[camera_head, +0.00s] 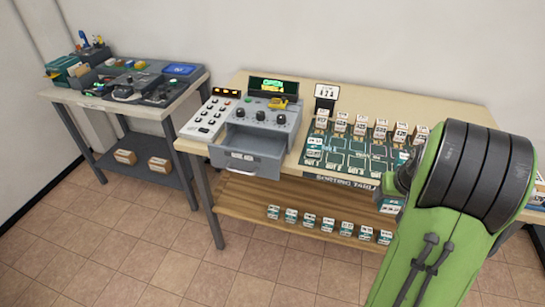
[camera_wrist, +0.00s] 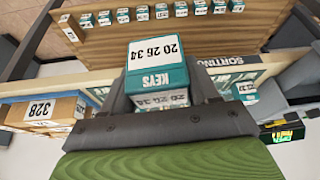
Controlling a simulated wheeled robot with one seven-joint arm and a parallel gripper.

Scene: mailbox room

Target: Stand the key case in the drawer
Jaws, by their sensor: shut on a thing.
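The key case (camera_wrist: 157,75) is a teal and white box marked "20 26 34 KEYS", seen close up in the wrist view. My gripper (camera_wrist: 160,92) is shut on it, with a dark finger on each side. The drawer (camera_head: 245,158) is the pulled-out grey drawer under the control unit, left of centre in the head view, and its inside looks empty. My green and black arm is at the right of the head view, well to the right of the drawer, and hides most of my gripper there.
A grey control unit (camera_head: 262,117) with knobs and a small screen stands above the drawer. A green sorting mat (camera_head: 345,160) with several labelled boxes lies to its right. More small cases line the lower wooden shelf (camera_head: 250,206). A second table (camera_head: 140,112) stands at left.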

